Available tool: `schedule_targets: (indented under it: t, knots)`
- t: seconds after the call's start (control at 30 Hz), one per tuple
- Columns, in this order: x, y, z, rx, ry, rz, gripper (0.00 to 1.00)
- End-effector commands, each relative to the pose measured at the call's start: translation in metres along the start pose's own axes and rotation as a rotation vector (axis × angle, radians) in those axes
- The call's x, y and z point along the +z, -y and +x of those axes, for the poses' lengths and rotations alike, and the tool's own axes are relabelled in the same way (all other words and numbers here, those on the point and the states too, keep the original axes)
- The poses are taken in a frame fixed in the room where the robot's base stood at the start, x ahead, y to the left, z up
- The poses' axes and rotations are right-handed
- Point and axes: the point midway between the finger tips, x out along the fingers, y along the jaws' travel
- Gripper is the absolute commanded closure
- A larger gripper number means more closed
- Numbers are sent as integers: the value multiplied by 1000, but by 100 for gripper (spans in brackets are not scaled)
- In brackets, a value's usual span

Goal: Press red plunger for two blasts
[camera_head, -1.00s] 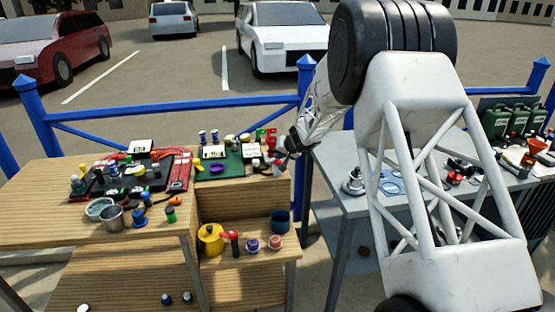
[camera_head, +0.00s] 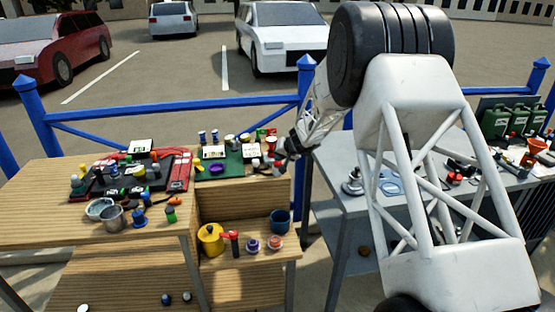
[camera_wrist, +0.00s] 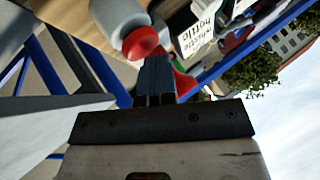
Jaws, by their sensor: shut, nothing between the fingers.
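A grey-white canister (camera_wrist: 115,18) with a rounded red plunger (camera_wrist: 141,43) on its end shows at the top of the wrist view. My gripper (camera_wrist: 155,62) is shut and empty, its dark fingertips close beside the red plunger. I cannot tell whether they touch it. Another red part (camera_wrist: 184,84) shows behind the fingers. In the head view my gripper (camera_head: 280,156) is small, at the right edge of the green mat (camera_head: 232,168). Small red items (camera_head: 270,143) stand beside it, and the canister cannot be made out clearly there.
A white card with printing (camera_wrist: 198,32) lies near the canister. The wooden bench (camera_head: 40,200) holds many small items and a metal cup (camera_head: 112,217). A grey table (camera_head: 345,205) stands to the right. A blue railing (camera_head: 170,110) runs behind.

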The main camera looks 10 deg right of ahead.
Motion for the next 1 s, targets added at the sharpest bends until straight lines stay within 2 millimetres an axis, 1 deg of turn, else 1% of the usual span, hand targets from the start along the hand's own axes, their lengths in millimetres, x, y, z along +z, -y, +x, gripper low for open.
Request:
schedule_targets:
  t: [0.4, 1.0]
  knots:
    - [0, 0, -1, 0, 1, 0, 100]
    - [-13, 13, -18, 0, 0, 0, 100]
